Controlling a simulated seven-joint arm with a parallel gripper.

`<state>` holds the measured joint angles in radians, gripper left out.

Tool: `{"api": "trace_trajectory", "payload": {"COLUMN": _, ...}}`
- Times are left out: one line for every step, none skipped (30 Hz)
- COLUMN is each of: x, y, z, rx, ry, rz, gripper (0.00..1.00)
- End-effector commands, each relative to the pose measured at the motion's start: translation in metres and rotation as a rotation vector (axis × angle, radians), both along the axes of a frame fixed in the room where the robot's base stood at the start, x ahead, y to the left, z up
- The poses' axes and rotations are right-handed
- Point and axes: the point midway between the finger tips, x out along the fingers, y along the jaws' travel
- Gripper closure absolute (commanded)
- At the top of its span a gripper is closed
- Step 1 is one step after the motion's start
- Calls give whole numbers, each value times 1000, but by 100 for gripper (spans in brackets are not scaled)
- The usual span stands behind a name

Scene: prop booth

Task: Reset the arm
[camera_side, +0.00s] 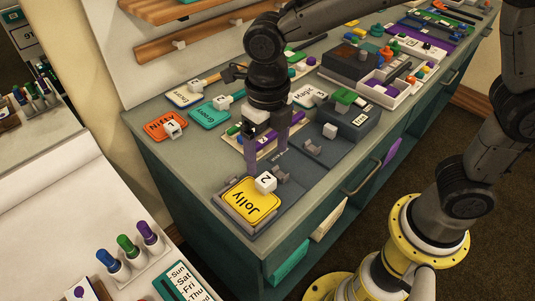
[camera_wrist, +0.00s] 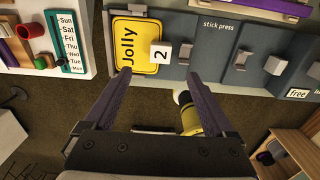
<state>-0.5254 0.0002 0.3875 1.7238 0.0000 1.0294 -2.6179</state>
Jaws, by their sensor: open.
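My gripper (camera_side: 266,160) is open and empty, pointing down above the grey-green bench top near the yellow Jolly sign. In the wrist view its two purple fingers (camera_wrist: 158,74) are spread apart with nothing between them. The yellow Jolly sign (camera_side: 243,203) lies on a grey holder at the bench's front corner; it also shows in the wrist view (camera_wrist: 134,45). A white cube marked 2 (camera_side: 265,183) sits at the sign's edge, apart from the fingers in the wrist view (camera_wrist: 160,52).
An orange Nicky sign (camera_side: 165,125) with a cube marked 1 and a teal sign (camera_side: 209,113) lie behind. A grey box (camera_side: 347,123) stands to the right, with a white tray (camera_side: 385,92) beyond.

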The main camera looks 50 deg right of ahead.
Motion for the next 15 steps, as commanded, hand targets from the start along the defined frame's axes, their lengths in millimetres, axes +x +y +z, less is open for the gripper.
{"api": "trace_trajectory", "payload": {"x": 0, "y": 0, "z": 1, "rx": 0, "ry": -1, "rz": 0, "gripper": 11}}
{"api": "trace_trajectory", "payload": {"x": 0, "y": 0, "z": 2, "rx": 0, "ry": 0, "rz": 0, "gripper": 11}}
{"api": "trace_trajectory", "payload": {"x": 0, "y": 0, "z": 2, "rx": 0, "ry": 0, "rz": 0, "gripper": 11}}
{"api": "trace_trajectory", "payload": {"x": 0, "y": 0, "z": 2, "rx": 0, "ry": 0, "rz": 0, "gripper": 11}}
{"api": "trace_trajectory", "payload": {"x": 0, "y": 0, "z": 2, "rx": 0, "ry": 0, "rz": 0, "gripper": 11}}
{"api": "trace_trajectory", "payload": {"x": 0, "y": 0, "z": 2, "rx": 0, "ry": 0, "rz": 0, "gripper": 11}}
{"api": "trace_trajectory", "payload": {"x": 0, "y": 0, "z": 2, "rx": 0, "ry": 0, "rz": 0, "gripper": 11}}
{"api": "trace_trajectory", "payload": {"x": 0, "y": 0, "z": 1, "rx": 0, "ry": 0, "rz": 0, "gripper": 11}}
{"api": "trace_trajectory", "payload": {"x": 0, "y": 0, "z": 1, "rx": 0, "ry": 0, "rz": -1, "gripper": 11}}
{"api": "trace_trajectory", "payload": {"x": 1, "y": -1, "z": 1, "rx": 0, "ry": 0, "rz": -4, "gripper": 11}}
{"api": "trace_trajectory", "payload": {"x": 2, "y": -3, "z": 2, "rx": 1, "ry": -1, "rz": -9, "gripper": 11}}
{"api": "trace_trajectory", "payload": {"x": 4, "y": -7, "z": 6, "rx": 6, "ry": -11, "rz": -23, "gripper": 11}}
{"api": "trace_trajectory", "payload": {"x": 7, "y": -11, "z": 12, "rx": 14, "ry": -26, "rz": -37, "gripper": 11}}
{"api": "trace_trajectory", "payload": {"x": 9, "y": -16, "z": 19, "rx": 23, "ry": -43, "rz": -52, "gripper": 11}}
{"api": "trace_trajectory", "payload": {"x": 11, "y": -26, "z": 31, "rx": 36, "ry": -69, "rz": -77, "gripper": 11}}
